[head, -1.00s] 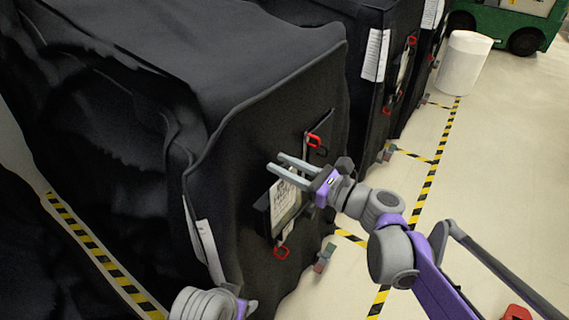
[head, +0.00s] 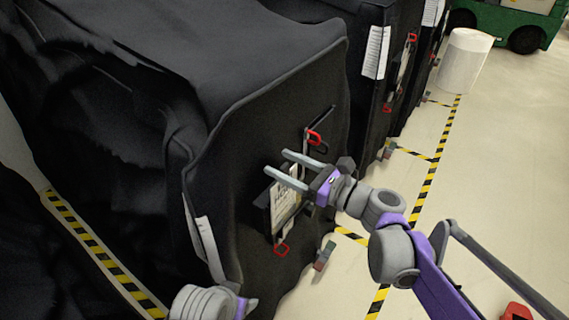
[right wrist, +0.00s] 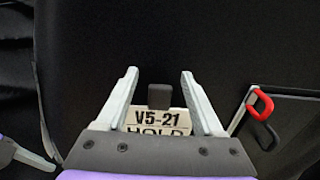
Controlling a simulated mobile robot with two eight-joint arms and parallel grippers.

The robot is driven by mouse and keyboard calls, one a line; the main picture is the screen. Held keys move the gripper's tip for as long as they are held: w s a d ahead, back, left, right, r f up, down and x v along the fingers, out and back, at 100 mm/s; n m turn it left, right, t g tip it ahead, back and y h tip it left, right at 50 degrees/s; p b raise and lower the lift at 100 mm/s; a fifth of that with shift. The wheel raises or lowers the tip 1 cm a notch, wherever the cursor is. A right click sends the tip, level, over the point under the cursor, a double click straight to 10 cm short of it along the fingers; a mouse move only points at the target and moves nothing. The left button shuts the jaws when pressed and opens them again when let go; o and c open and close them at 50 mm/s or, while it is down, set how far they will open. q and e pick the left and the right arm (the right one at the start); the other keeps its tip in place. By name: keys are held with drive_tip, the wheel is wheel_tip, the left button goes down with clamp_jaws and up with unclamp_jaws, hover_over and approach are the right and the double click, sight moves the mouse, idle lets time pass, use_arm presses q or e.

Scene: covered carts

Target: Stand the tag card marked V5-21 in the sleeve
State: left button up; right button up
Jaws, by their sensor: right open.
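The white tag card (head: 281,203) marked V5-21 stands upright at the dark sleeve (head: 262,216) on the cart's black cover. In the right wrist view the card (right wrist: 145,118) reads V5-21 above HOLD, with a dark tab (right wrist: 159,96) at its top edge; its lower part is hidden by my gripper. It looks seated in the sleeve, but I cannot see its lower edge. My right gripper (head: 278,162) is open, its fingers on either side of the card's top with gaps. My left gripper (head: 246,306) shows only partly at the bottom edge.
A red and a black loop (head: 315,137) hang by a dark panel to the sleeve's upper right. Another red loop (head: 281,249) hangs below. A white paper (head: 208,246) is on the cover's left side.

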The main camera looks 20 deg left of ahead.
drive_tip(key=v, duration=1)
drive_tip(key=shift+d, duration=0.3)
drive_tip(key=shift+s, duration=0.2)
